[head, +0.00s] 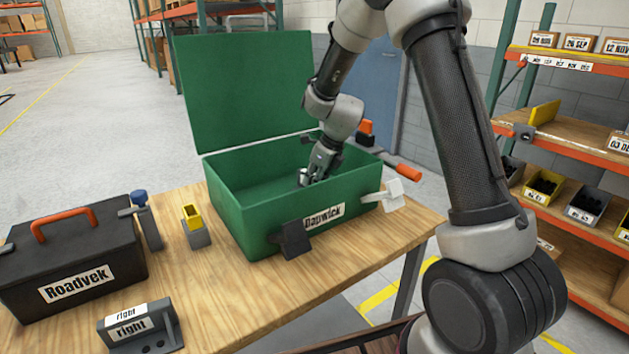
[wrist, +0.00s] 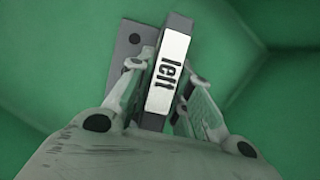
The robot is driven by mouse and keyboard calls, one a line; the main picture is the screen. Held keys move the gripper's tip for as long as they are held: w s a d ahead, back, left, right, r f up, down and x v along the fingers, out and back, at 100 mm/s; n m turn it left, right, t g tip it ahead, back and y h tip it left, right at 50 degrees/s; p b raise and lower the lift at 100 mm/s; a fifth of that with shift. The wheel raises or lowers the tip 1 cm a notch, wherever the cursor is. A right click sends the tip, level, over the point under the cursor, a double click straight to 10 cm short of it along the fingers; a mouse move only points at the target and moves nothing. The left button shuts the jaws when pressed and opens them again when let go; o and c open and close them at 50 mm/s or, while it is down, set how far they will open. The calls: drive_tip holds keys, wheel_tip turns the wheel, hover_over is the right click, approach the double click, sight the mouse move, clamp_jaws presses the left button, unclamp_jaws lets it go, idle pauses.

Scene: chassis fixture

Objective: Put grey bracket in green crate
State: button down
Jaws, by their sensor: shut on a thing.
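The green crate (head: 240,218) stands on the wooden table with its lid (head: 245,90) raised at the back. Its front bears a label that reads like "Dapwick". My gripper (head: 314,178) reaches down inside the crate opening. In the wrist view my gripper (wrist: 163,88) is shut on a grey bracket (wrist: 130,52) with a white "left" label, and green crate surfaces surround it. The head view mostly hides this bracket behind my gripper and the crate wall. I cannot tell whether it touches the crate floor. Another grey bracket (head: 142,327), labelled "right", lies on the table's front.
A black "Roadvek" toolbox (head: 75,260) with an orange handle stands at the left. A grey block with a yellow top (head: 195,228) and a blue-knobbed grey piece (head: 147,220) stand between it and the crate. Shelves with bins (head: 560,190) are at the right.

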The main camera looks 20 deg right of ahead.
drive_tip(key=shift+f, duration=0.1)
drive_tip(key=c, duration=1.3)
unclamp_jaws()
drive_tip(key=v, duration=1.2)
drive_tip(key=s+d+r+n+h, duration=0.1)
drive_tip(key=s+d+r+n, duration=0.2)
drive_tip(key=s+r+n, duration=0.35)
drive_tip(key=s+d+r+n, duration=0.2)
drive_tip(key=s+r+n, duration=0.1)
drive_tip(key=s+n, duration=0.6)
drive_tip(key=s+d+n+h, duration=0.1)
drive_tip(key=s+d+n, duration=0.1)
drive_tip(key=s+n, duration=0.4)
drive_tip(key=s+d+n+h, duration=0.1)
drive_tip(key=s+d+n, duration=0.1)
drive_tip(key=s+n, duration=0.4)
drive_tip(key=s, duration=0.5)
drive_tip(key=shift+s+d+t, duration=0.2)
drive_tip(key=shift+d+t, duration=0.1)
drive_tip(key=shift+d, duration=0.1)
